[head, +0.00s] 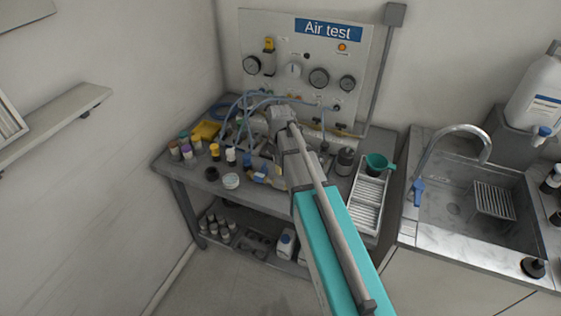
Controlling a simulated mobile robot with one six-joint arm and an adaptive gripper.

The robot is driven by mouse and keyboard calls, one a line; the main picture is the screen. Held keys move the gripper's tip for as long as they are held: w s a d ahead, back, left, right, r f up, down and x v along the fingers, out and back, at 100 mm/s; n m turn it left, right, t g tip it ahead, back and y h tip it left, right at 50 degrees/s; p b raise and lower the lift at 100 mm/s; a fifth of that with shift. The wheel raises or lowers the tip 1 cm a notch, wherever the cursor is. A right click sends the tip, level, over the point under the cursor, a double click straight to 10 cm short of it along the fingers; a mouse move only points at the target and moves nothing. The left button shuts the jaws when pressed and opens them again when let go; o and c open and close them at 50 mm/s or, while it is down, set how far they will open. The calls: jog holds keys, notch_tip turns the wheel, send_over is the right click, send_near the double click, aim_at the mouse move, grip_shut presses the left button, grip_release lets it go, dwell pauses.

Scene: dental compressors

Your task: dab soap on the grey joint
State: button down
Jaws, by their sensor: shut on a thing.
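My arm reaches over the grey bench (185,168) below the panel. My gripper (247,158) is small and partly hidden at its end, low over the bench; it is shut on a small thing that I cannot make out. A small round pot with pale contents (231,181) stands at the front of the bench; whether it holds the soap is unclear. Blue hoses (235,108) loop between the panel and the bench. I cannot single out the grey joint; my arm covers part of that area. Blue and yellow parts (266,171) lie beside my wrist.
Several capped bottles (187,152) stand at the left, near a yellow item (206,130). A dark jar (345,160), a green funnel (379,162) and a white rack (368,200) are at the right. The "Air test" panel (284,45) stands behind. A sink (470,205) is further right.

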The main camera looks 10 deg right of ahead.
aim_at(280, 171)
jog(key=shift+f+b, duration=1.8)
jog(key=shift+f, duration=0.25)
jog(key=shift+s+f+b, duration=0.1)
jog(key=shift+f+b, duration=0.45)
dwell(1.4)
jog(key=shift+r, duration=0.1)
jog(key=shift+r+p, duration=3.45)
jog(key=shift+p, duration=0.1)
